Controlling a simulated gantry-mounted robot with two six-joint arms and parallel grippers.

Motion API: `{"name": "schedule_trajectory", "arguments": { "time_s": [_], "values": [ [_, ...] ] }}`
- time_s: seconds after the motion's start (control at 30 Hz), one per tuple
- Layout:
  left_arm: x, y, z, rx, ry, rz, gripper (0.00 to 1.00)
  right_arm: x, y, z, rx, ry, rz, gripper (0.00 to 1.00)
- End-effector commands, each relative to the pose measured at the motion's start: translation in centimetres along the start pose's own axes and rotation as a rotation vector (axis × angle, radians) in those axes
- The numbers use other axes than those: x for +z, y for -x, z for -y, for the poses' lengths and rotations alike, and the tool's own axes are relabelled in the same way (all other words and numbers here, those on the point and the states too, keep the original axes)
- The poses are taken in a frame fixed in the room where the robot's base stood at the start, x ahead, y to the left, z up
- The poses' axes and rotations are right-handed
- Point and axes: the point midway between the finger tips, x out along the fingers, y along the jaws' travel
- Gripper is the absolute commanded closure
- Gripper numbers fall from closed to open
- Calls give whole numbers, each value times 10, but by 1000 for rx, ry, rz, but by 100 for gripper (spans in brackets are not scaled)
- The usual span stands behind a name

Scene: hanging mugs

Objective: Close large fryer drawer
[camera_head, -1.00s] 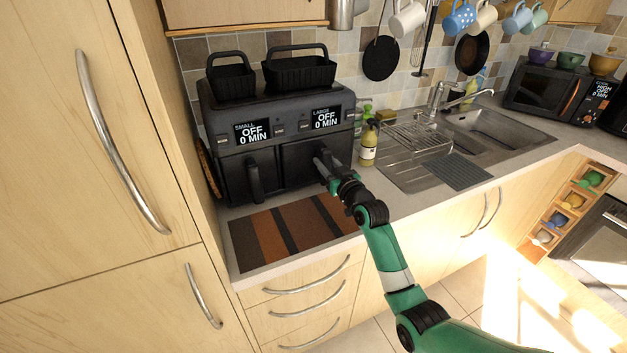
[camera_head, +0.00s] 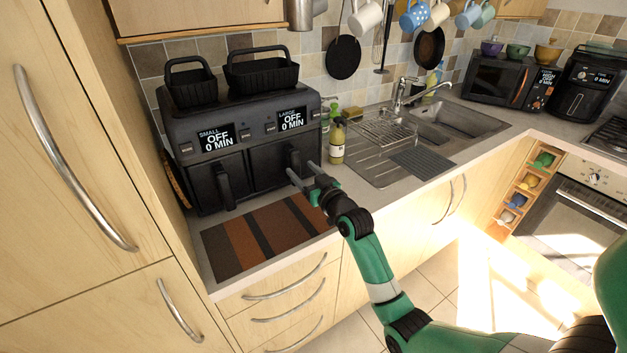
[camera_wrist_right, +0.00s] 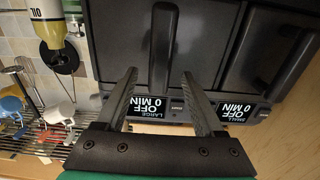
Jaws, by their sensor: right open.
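The black double fryer (camera_head: 215,165) stands on the counter, with its "LARGE" side on the right. The large drawer (camera_head: 268,172) looks flush with the front beside the small drawer. Its upright handle (camera_head: 296,160) is partly behind my right gripper (camera_head: 302,170). The right gripper is open and empty, just in front of the handle. In the right wrist view, which is upside down, the large drawer's handle (camera_wrist_right: 161,45) lies between and beyond the two spread fingers (camera_wrist_right: 158,75). I cannot tell if a finger touches it. My left gripper is not in view.
Two black baskets (camera_head: 262,75) sit on the fryer. An oil bottle (camera_head: 337,142) and a dish rack (camera_head: 382,133) stand to its right. A striped mat (camera_head: 262,238) lies in front of the fryer. A tall cupboard (camera_head: 70,130) bounds the left.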

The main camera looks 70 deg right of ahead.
Motion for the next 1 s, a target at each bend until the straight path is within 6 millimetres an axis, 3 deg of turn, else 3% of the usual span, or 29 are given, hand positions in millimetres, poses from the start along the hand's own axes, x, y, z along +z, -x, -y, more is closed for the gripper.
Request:
{"name": "schedule_trajectory", "arguments": {
  "time_s": [0.2, 0.33, 1.0],
  "values": [
    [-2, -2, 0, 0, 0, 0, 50, 0, 49, 0, 1, 0, 0, 30],
    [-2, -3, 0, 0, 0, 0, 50, 0, 66, 0, 1, 0, 0, 30],
    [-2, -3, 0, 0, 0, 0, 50, 0, 71, 1, -2, 1, 0, 30]
  ]
}}
